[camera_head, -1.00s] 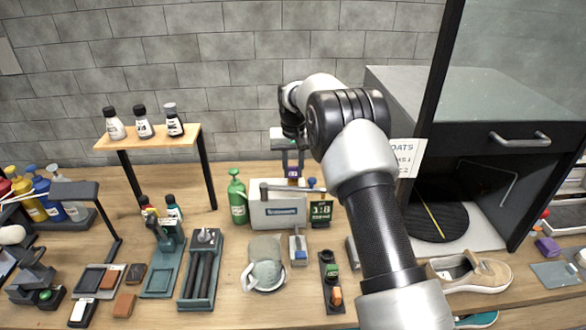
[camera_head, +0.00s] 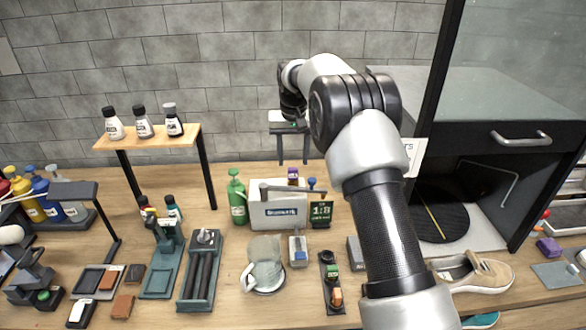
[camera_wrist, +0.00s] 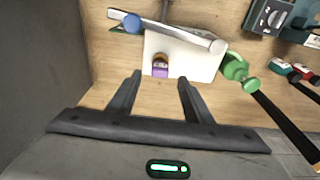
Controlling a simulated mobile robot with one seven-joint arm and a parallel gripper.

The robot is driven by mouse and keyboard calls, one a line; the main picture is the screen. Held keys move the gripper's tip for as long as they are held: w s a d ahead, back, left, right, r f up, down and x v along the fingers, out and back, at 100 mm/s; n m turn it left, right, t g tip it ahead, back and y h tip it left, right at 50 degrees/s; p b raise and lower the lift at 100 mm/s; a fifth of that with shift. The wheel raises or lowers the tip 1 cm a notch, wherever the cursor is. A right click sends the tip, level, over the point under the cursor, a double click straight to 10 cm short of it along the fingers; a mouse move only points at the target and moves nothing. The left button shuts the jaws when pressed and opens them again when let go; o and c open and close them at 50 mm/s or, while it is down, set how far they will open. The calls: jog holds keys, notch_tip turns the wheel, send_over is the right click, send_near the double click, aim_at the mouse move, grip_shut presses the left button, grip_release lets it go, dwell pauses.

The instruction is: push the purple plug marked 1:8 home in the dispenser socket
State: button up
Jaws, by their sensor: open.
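The purple plug (camera_head: 293,177) stands upright at the top rear of the white dispenser (camera_head: 262,216). Its seating depth in the socket is hard to tell, and its marking is not legible. The wrist view shows the plug (camera_wrist: 160,71) from above, with a brownish top, at the dispenser's near edge. My gripper (camera_head: 293,162) is open and empty above the plug, fingers pointing down. In the wrist view my gripper (camera_wrist: 159,79) has its fingertips wide apart, with the plug framed between them but apart from both.
A dark display (camera_head: 320,213) reading 1:8 stands right of the dispenser. A green pump bottle (camera_head: 237,197) stands close on its left. A grey lever (camera_head: 292,188) crosses the dispenser's top. A black-framed cabinet (camera_head: 480,150) stands at the right, and a bottle shelf (camera_head: 150,140) at the left.

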notch_tip(320, 180, up, 11)
jog(key=s, duration=0.1)
jog(key=shift+s+r, duration=0.15)
jog(key=shift+s, duration=0.2)
jog(key=s+d+r+t, duration=0.1)
jog(key=s+d+r, duration=0.2)
jog(key=s+r, duration=0.5)
jog(key=s+d+r+t, duration=0.1)
jog(key=s+d+r, duration=0.25)
jog(key=s, duration=0.85)
jog(key=s+d+f+t, duration=0.1)
jog(key=s+f, duration=0.2)
jog(key=s, duration=0.7)
jog(key=s+d+f, duration=0.1)
jog(key=s+f, duration=0.3)
jog(key=s, duration=0.7)
jog(key=shift+d+f+t, duration=0.15)
jog(key=shift+d+t, duration=0.1)
jog(key=shift+t, duration=0.15)
